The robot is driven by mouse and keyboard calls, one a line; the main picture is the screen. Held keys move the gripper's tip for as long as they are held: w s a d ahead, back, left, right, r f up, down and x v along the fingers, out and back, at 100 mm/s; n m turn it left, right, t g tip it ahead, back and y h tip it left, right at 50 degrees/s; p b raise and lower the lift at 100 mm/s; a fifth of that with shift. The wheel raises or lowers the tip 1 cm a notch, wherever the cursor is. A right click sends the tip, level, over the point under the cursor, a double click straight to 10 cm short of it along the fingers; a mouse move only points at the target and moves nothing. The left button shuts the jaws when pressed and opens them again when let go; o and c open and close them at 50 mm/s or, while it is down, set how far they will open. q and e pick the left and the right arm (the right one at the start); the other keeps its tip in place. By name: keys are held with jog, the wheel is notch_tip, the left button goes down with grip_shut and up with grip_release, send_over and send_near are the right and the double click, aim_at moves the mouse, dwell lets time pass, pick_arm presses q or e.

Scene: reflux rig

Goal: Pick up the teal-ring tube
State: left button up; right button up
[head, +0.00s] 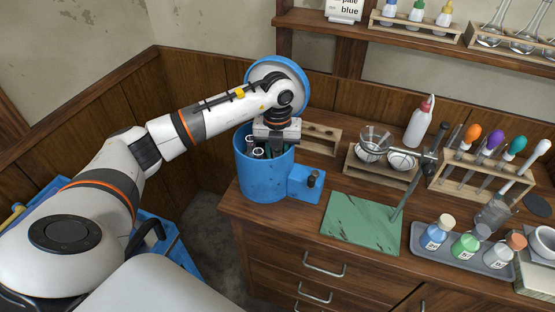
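An open blue round vessel (264,184), which looks like a centrifuge, stands at the counter's left end with its round lid (302,80) raised behind my arm. Inside it, white-rimmed tube tops (258,153) show at the left. The rest of the inside is dark and partly covered by my gripper, and I cannot make out a teal ring on any tube. My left gripper (272,146) points down into the vessel's mouth from above. Its fingertips are hidden among dark shapes, so I cannot tell whether it is open or holds anything. My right gripper is not in view.
A small wooden rack (320,138) stands right behind the vessel. A green mat (362,222) lies in front of a clamp stand. To the right are a pipette rack (462,187) and a grey tray (462,261) of bottles. A shelf hangs above.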

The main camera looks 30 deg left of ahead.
pick_arm(q)
jog(key=shift+d, duration=0.1)
jog(key=c, duration=0.6)
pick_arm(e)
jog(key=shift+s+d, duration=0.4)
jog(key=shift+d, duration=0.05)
pick_arm(q)
notch_tip(320, 180, up, 10)
jog(key=shift+r+b, duration=0.1)
jog(key=shift+b, duration=1.05)
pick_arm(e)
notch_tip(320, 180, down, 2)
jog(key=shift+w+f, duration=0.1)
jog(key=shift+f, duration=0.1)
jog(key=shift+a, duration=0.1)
